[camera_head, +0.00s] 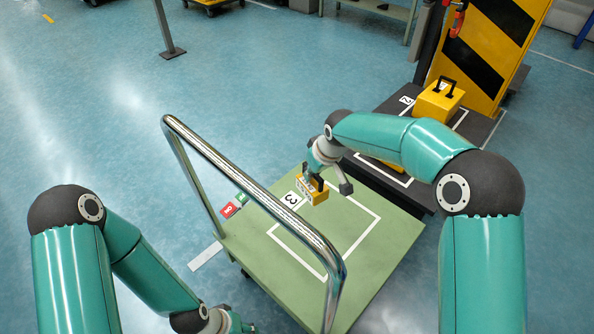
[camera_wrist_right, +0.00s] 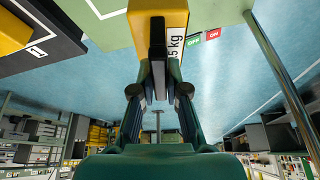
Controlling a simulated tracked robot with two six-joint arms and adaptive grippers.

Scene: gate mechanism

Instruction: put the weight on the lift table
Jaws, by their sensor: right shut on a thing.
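A yellow weight (camera_head: 313,193) with a black handle and a "kg" label hangs in my right gripper (camera_head: 319,180), whose fingers are shut on the handle. It shows large at the top of the right wrist view (camera_wrist_right: 172,22), between the fingertips (camera_wrist_right: 159,85). In the head view, the weight is over the green lift table (camera_head: 375,262), beside the "3" mark and the white outlined square. I cannot tell whether its base touches the top. My left gripper (camera_head: 228,322) is low at the bottom edge, left of the table, mostly cut off; its jaw state is unclear.
A chrome handrail (camera_head: 255,190) rises along the table's left side, near red and green ON/OFF plates (camera_head: 228,209). A dark platform (camera_head: 400,186) at right bears a larger yellow weight (camera_head: 438,101) and another yellow item, partly hidden by my right arm. A striped yellow post (camera_head: 488,45) stands behind.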

